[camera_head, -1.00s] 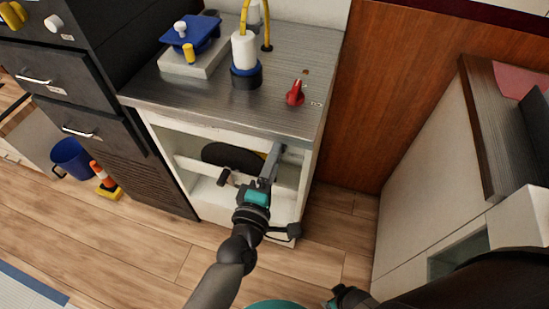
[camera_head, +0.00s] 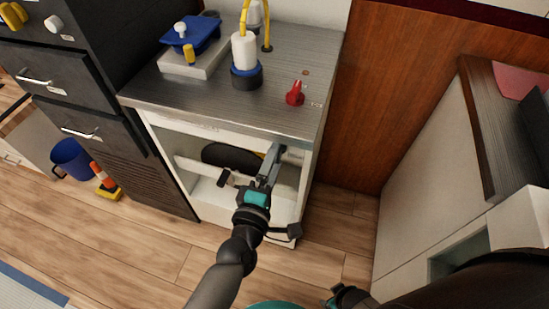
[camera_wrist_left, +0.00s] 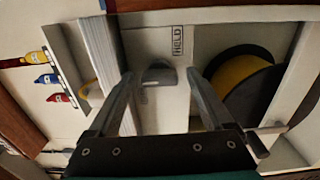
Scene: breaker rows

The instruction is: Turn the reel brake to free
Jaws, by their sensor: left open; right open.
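The reel brake (camera_wrist_left: 158,74) is a grey knob on the pale panel inside the cabinet. A HELD label (camera_wrist_left: 177,40) sits near it; a second label by the knob is too faint to read. The reel (camera_wrist_left: 245,82), black with yellow cable, is right of the knob in the wrist view and shows as a dark disc in the head view (camera_head: 228,155). My left gripper (camera_wrist_left: 160,76) is open, its fingertips on either side of the knob in the picture; contact cannot be told. It reaches into the cabinet (camera_head: 275,152). My right gripper (camera_head: 345,295) is low in the head view, partly cut off.
The metal counter (camera_head: 200,98) above the opening carries a red knob (camera_head: 295,94), a white and blue cylinder (camera_head: 244,58) and a blue device (camera_head: 190,35). Blue, red and yellow-tipped items (camera_wrist_left: 47,79) hang at the left of the wrist view. A blue bucket (camera_head: 70,158) stands left.

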